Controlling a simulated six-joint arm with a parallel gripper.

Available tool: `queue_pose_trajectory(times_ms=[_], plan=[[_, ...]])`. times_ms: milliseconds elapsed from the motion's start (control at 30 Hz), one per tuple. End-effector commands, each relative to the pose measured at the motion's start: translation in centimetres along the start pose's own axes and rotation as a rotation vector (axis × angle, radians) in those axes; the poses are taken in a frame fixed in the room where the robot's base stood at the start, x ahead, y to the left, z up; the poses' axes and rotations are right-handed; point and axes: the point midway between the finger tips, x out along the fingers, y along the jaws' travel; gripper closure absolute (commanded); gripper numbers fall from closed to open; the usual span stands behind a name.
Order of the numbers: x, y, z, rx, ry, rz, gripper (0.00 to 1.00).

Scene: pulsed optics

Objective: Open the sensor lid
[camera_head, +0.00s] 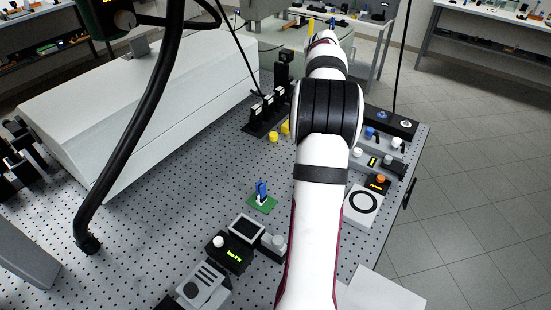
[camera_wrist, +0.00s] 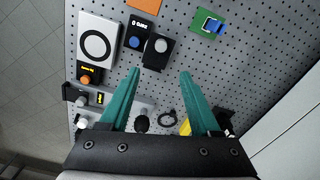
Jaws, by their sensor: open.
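My gripper (camera_wrist: 160,73) shows in the wrist view with its two teal fingers spread apart and nothing between them. In the head view my arm hides it. I cannot tell for certain which part is the sensor lid. A small black unit with a pale round top (camera_wrist: 158,49) sits just beyond the fingertips, roughly between them. Left of it is a black box with a blue knob (camera_wrist: 136,40). A white box with a black ring (camera_wrist: 94,44) lies farther left; it also shows in the head view (camera_head: 361,205), right of my arm.
A green board with a blue part (camera_wrist: 208,24) lies beyond the right finger. A box with an orange knob (camera_wrist: 88,76) is at left. A thick black cable (camera_head: 150,110) and a large white housing (camera_head: 130,110) stand at left in the head view. The perforated table's left-middle (camera_head: 180,190) is clear.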

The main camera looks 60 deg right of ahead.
Motion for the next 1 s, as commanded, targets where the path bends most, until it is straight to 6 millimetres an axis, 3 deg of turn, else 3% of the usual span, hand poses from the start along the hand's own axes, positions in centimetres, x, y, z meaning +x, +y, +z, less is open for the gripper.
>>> queue_pose_trajectory(times_ms=[300, 500, 700, 967, 1000], plan=[[8.9, -0.1, 0.2, -0.002, -0.005, 0.0, 0.36], [13.2, -0.2, 0.2, -0.001, -0.003, -0.001, 0.36], [14.8, -0.2, 0.2, -0.002, -0.001, -0.001, 0.36], [14.9, -0.2, 0.2, -0.002, 0.0, -0.001, 0.36], [14.9, -0.2, 0.2, -0.002, 0.0, -0.002, 0.43]])
